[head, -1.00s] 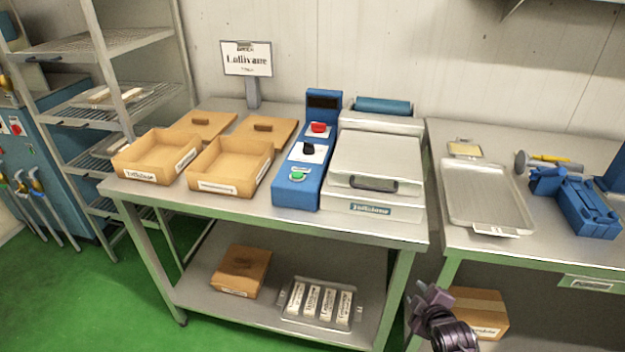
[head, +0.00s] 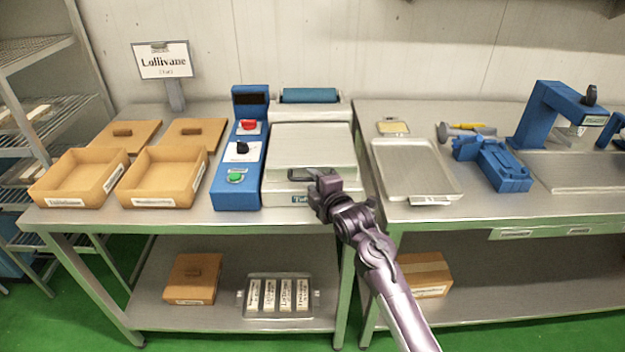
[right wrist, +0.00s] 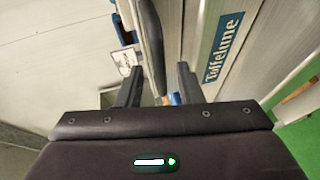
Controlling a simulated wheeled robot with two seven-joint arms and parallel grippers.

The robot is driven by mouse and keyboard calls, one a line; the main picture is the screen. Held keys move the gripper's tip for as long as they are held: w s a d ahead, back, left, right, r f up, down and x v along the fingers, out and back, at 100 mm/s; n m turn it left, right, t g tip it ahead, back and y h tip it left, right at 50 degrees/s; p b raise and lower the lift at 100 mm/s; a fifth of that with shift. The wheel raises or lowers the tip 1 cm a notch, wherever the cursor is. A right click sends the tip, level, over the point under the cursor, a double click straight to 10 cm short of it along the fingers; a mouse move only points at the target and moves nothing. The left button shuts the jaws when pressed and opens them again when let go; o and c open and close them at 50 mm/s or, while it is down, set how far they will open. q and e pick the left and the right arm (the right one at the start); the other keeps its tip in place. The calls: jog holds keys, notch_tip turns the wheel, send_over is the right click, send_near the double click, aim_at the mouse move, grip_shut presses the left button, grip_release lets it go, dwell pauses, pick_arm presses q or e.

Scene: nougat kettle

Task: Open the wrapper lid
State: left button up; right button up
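The wrapper (head: 288,196) is a silver machine on the left table with a flat lid (head: 311,148), which lies shut. A dark handle (head: 298,175) sits on the lid's front edge, partly hidden behind my right gripper (head: 322,180). That gripper is at the front of the wrapper, by the right part of the handle. In the right wrist view, its two fingers (right wrist: 159,85) are apart, and the dark handle bar (right wrist: 150,42) shows between and beyond them. I cannot tell whether they touch it. My left gripper is not in view.
A blue control box (head: 238,165) with a green button stands directly left of the wrapper. Open cardboard boxes (head: 165,178) are further left. A metal tray (head: 410,170) lies on the table to the right. A teal roll (head: 309,96) is behind the lid.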

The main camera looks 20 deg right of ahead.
jog(key=shift+w, duration=0.35)
grip_shut()
